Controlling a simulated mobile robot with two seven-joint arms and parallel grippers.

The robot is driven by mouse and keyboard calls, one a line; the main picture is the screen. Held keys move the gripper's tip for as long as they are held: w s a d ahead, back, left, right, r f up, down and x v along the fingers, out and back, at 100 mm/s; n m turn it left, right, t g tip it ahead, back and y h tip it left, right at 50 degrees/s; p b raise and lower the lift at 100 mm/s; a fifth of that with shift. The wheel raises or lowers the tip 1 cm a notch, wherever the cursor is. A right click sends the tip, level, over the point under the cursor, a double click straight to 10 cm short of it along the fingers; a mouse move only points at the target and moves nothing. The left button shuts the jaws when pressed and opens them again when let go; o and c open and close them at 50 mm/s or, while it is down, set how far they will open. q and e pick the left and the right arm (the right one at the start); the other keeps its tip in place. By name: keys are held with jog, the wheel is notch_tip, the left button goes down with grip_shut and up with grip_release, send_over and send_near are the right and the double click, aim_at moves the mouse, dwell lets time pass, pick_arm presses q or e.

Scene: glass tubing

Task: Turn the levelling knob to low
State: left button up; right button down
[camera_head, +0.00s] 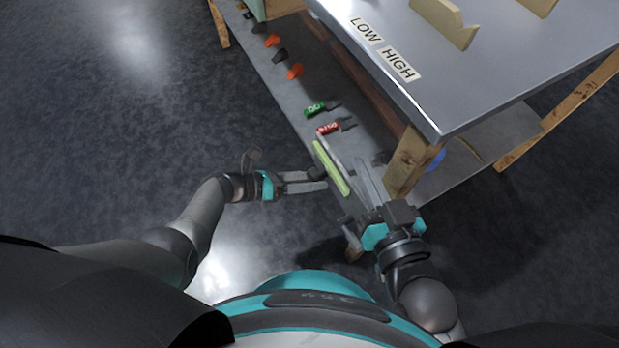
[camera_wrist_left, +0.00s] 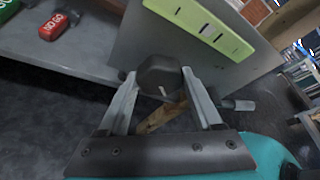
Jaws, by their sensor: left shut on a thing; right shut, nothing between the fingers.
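The levelling knob (camera_wrist_left: 160,76) is a dark, many-sided knob on the front of a grey panel (camera_wrist_left: 132,48) in the left wrist view. A small pale mark shows on its lower part. My left gripper (camera_wrist_left: 159,84) is shut on the knob, one finger on each side. In the head view my left gripper (camera_head: 322,180) reaches right to the panel, and its fingers mostly hide the knob. A light green strip with dark slots (camera_wrist_left: 200,24) lies along the panel. My right gripper (camera_head: 362,168) is shut and empty, right of the panel, near the table leg.
LOW (camera_head: 365,29) and HIGH (camera_head: 399,65) labels lie on the grey table top (camera_head: 470,85). A green GO gauge (camera_head: 315,109) and a red NO GO gauge (camera_head: 328,128) lie on the lower shelf, with orange and dark pieces farther back. A wooden leg (camera_head: 408,163) stands beside my right gripper. Floor left is clear.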

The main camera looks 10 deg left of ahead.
pick_arm(q)
jog(key=o, duration=1.4)
jog(key=shift+c, duration=0.2)
